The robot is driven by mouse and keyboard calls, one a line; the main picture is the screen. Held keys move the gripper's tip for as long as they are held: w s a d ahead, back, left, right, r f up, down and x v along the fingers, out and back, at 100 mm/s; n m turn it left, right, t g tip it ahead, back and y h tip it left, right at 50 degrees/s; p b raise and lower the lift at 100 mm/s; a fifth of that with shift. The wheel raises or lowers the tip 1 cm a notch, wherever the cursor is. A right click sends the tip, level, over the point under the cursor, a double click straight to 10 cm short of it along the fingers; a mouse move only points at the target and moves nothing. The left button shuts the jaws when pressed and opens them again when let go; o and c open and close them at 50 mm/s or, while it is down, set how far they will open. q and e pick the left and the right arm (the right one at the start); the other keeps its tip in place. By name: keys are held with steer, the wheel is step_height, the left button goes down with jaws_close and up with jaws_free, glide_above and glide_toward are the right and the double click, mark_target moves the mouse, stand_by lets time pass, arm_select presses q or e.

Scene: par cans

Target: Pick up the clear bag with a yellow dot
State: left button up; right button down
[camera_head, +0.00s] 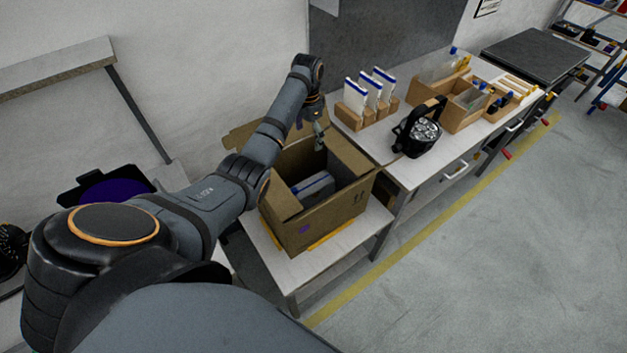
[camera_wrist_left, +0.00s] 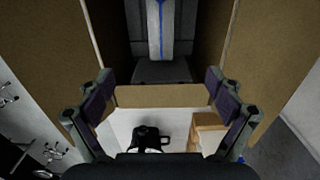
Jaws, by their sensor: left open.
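My left gripper (camera_head: 319,137) is open above the open cardboard box (camera_head: 322,228), pointing down toward it. In the left wrist view its two fingers (camera_wrist_left: 160,85) are spread apart with nothing between them. A pale, bag-like item with a blue strip (camera_head: 313,186) lies inside the box; it also shows in the left wrist view (camera_wrist_left: 160,32), beyond the fingertips. Clear bags with blue top strips (camera_head: 373,90) stand in a wooden holder on the workbench. Another clear bag (camera_head: 440,66) stands in a wooden organizer. I cannot make out a yellow dot on any bag. My right gripper is not in view.
The box sits on a low white table (camera_head: 360,236) beside the workbench (camera_head: 393,165). A black spotlight (camera_head: 417,134) stands near the bench's front edge. The box's raised flaps surround its opening. The floor at right is clear.

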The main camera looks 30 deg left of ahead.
arm_select(q)
step_height(320, 180, down, 6)
steer(key=b, duration=1.6)
glide_above(310, 185)
step_height(310, 185, down, 11)
steer(key=shift+s+r, duration=0.1)
steer(key=shift+s, duration=0.05)
steer(key=shift+f+b, duration=0.25)
steer(key=shift+b, duration=0.05)
step_height(310, 185, down, 5)
steer(key=shift+f, duration=0.15)
step_height(310, 185, down, 5)
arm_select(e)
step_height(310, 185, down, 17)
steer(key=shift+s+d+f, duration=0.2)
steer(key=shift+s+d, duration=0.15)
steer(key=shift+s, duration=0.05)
arm_select(q)
steer(key=shift+c, duration=0.3)
steer(key=c, duration=1.1)
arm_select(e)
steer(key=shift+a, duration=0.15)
